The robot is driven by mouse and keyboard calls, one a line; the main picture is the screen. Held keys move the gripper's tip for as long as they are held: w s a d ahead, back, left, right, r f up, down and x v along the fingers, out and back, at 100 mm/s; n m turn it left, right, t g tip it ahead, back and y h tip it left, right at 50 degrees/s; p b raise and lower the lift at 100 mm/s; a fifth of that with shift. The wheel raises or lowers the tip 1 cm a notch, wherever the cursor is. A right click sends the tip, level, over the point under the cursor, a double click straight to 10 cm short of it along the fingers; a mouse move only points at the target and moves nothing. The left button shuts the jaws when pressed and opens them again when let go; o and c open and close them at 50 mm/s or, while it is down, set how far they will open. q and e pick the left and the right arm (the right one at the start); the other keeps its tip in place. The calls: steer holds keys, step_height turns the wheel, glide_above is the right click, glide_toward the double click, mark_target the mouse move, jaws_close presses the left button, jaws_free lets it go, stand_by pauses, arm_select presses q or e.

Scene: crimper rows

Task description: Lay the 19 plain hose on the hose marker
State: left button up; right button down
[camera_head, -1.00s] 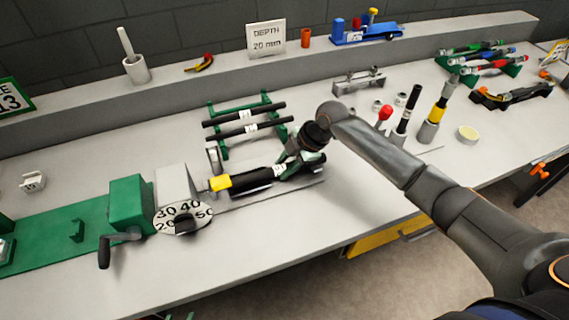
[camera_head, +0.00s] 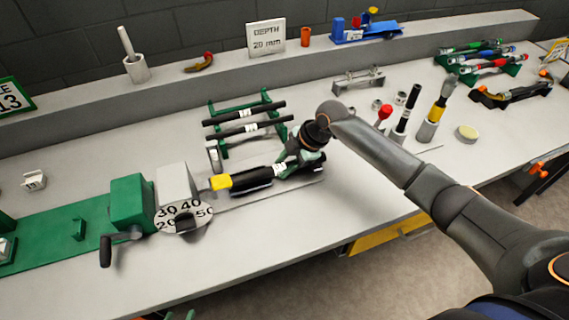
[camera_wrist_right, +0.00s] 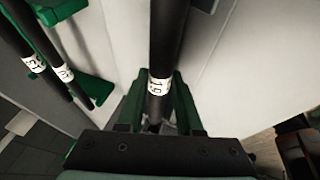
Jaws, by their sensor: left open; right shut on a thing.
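A plain black hose (camera_head: 250,174) with a white label is held level in my right gripper (camera_head: 289,164), just right of the dial. In the right wrist view the hose (camera_wrist_right: 166,50) runs between the fingers of the shut gripper (camera_wrist_right: 157,115), and its label appears to read 19. A yellow piece (camera_head: 221,182) shows at the hose's left end; I cannot tell whether they touch. The green marker (camera_head: 128,203), with a crank, pale block and numbered dial (camera_head: 184,216), stands on the bench at left. My left gripper is not in view.
A green rack (camera_head: 213,110) behind the held hose carries two more labelled black hoses. A sign (camera_head: 265,38) on the back ledge reads DEPTH 20 mm. Upright tools in holders (camera_head: 428,130) stand right of my arm. The bench front is clear.

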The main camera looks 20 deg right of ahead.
steer(key=shift+f, duration=0.1)
stand_by(0.3)
steer(key=shift+c, duration=2.4)
jaws_free()
steer(key=v, duration=1.2)
steer(key=shift+r, duration=0.25)
steer(key=shift+d, duration=0.1)
